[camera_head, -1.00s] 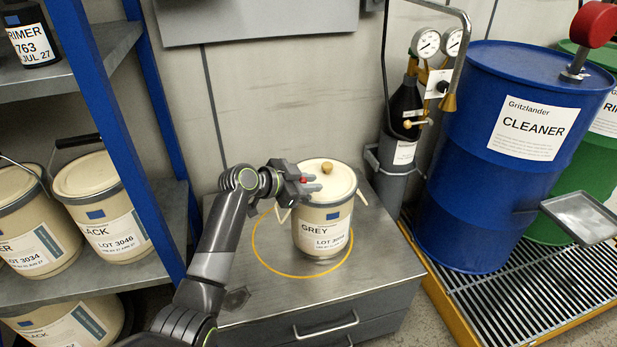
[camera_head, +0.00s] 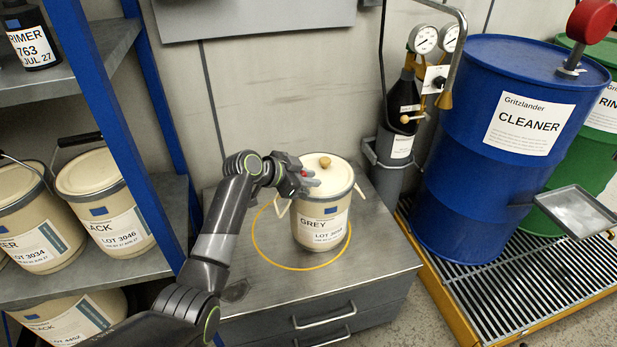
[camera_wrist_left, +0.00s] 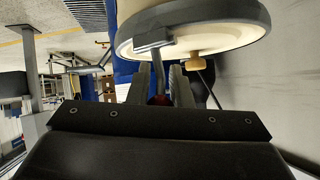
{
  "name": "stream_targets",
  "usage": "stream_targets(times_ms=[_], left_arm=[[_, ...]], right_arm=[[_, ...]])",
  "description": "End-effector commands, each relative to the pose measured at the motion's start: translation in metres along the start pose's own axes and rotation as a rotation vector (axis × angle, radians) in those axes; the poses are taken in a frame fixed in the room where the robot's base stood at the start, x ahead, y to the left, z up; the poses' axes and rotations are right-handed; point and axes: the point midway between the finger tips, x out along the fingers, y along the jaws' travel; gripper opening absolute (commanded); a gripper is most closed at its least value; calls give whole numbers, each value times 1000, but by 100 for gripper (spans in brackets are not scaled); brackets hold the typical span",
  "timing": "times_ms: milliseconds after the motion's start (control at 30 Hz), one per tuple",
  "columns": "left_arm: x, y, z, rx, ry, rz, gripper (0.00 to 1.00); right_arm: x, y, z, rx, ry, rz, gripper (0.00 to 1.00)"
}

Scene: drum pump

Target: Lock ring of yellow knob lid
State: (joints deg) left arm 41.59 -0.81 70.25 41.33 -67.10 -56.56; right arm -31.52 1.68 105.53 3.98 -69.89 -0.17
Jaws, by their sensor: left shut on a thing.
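A cream can labelled GREY (camera_head: 322,233) stands upright on the grey cabinet. Its cream lid (camera_head: 338,176) carries a round yellow knob (camera_head: 324,162), which also shows in the left wrist view (camera_wrist_left: 200,62). A grey lock ring (camera_wrist_left: 262,17) runs around the lid's rim. Its lever (camera_wrist_left: 158,75) sticks out from a clamp block on the rim, with red at its gripper end. My left gripper (camera_head: 308,179) is at the can's left rim, shut on the lever; its fingers (camera_wrist_left: 161,88) flank it. The fingers partly hide the lever. My right gripper is in no view.
A yellow circle (camera_head: 262,249) is marked on the cabinet top (camera_head: 375,252) around the can. A blue-post shelf with cans stands left. A gas cylinder with gauges (camera_head: 424,39) stands behind right, and a blue drum (camera_head: 470,185) on a grating farther right.

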Motion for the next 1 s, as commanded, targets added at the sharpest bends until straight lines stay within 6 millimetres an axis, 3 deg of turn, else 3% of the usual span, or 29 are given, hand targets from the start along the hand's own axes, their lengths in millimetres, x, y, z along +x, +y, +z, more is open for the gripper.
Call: stream_targets(times_ms=[67, 100, 267, 667, 1000], left_arm=[[0, 0, 0, 0, 1, 0, 0], [0, 0, 0, 0, 1, 0, 20], [0, 0, 0, 0, 1, 0, 40], [-6, -1, 0, 0, 1, -2, 40], [-63, -1, 0, 3, -1, -3, 40]], right_arm=[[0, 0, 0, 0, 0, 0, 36], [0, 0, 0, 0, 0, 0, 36], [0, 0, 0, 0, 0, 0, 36], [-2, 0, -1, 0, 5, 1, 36], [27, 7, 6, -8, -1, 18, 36]])
